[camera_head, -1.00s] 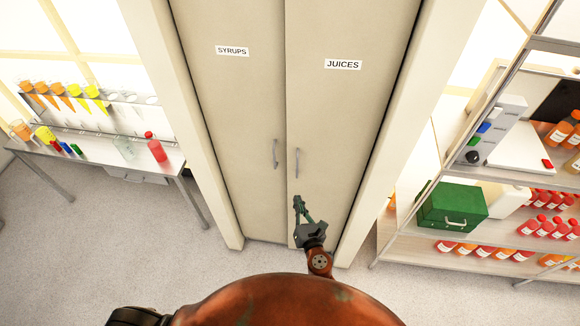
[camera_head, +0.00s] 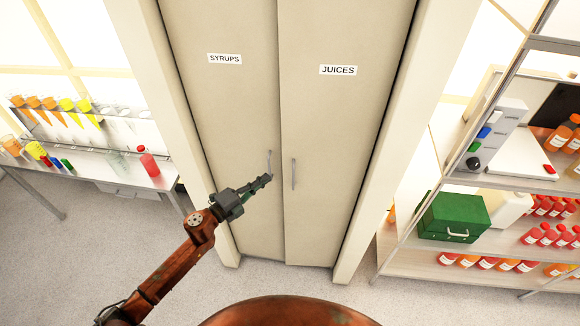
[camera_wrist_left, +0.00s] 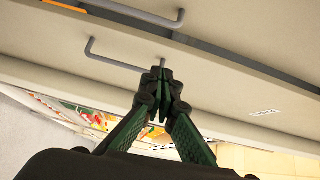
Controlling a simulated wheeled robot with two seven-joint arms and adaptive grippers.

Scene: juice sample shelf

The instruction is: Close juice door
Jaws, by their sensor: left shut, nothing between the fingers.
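The tall cream cabinet has a JUICES door (camera_head: 345,130) on the right and a SYRUPS door (camera_head: 222,110) on the left. In the head view both look nearly flush; I cannot tell whether the juices door is fully shut. The juices handle (camera_head: 293,174) and syrups handle (camera_head: 269,163) are grey vertical bars. My left gripper (camera_head: 268,178) is shut and empty, in front of the syrups door near the lower end of its handle. In the left wrist view its fingertips (camera_wrist_left: 162,74) appear beside one end of the nearer handle (camera_wrist_left: 110,57); contact is unclear. My right gripper is out of view.
A bench (camera_head: 130,172) with tubes and a red bottle stands left. A metal shelf (camera_head: 400,268) with bottles and a green case (camera_head: 453,217) stands right. A dark strip shows between the doors in the left wrist view. The floor before the cabinet is clear.

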